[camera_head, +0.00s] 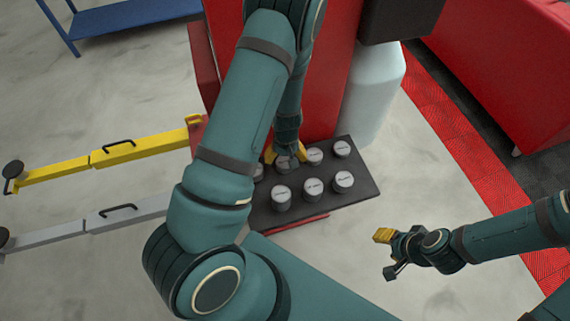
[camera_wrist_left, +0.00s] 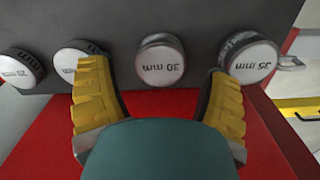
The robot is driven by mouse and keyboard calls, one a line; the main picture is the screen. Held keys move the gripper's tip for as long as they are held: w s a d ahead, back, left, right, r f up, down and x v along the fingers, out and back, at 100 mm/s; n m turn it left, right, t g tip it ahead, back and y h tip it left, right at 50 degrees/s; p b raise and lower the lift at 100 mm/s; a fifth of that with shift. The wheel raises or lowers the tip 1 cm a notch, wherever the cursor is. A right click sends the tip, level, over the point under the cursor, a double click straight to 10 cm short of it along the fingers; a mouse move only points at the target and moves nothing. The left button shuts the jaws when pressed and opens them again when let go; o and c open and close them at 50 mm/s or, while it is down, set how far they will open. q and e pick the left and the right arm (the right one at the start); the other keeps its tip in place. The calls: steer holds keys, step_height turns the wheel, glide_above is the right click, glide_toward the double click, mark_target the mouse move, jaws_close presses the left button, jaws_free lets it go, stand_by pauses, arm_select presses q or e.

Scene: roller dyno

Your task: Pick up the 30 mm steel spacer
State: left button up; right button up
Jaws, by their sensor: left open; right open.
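The 30 mm steel spacer (camera_wrist_left: 160,62) is a short round piece with a pale labelled top and dark sides, on a dark grey tray (camera_wrist_left: 205,20). In the left wrist view it lies between and beyond the yellow fingers of my open left gripper (camera_wrist_left: 157,78), with gaps on both sides. In the head view, my left gripper (camera_head: 274,154) is over the tray's back row, and my arm hides part of that row. My right gripper (camera_head: 387,254) is open and empty, right of the tray and in front of it.
A 35 mm spacer (camera_wrist_left: 252,58) is right of the 30 mm one. Another spacer (camera_wrist_left: 76,60) is close to the left finger, its label partly hidden. A red cabinet (camera_head: 325,80) and white cylinder (camera_head: 373,90) stand behind the tray.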

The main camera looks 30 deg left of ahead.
mark_target(285, 162)
arm_select(q)
steer(key=f, duration=0.4)
steer(key=shift+w+a+b, duration=0.1)
steer(key=shift+a+b, duration=0.1)
steer(key=shift+b, duration=0.2)
steer(key=shift+r, duration=0.1)
steer(key=c, duration=1.1)
steer(key=shift+r, duration=0.1)
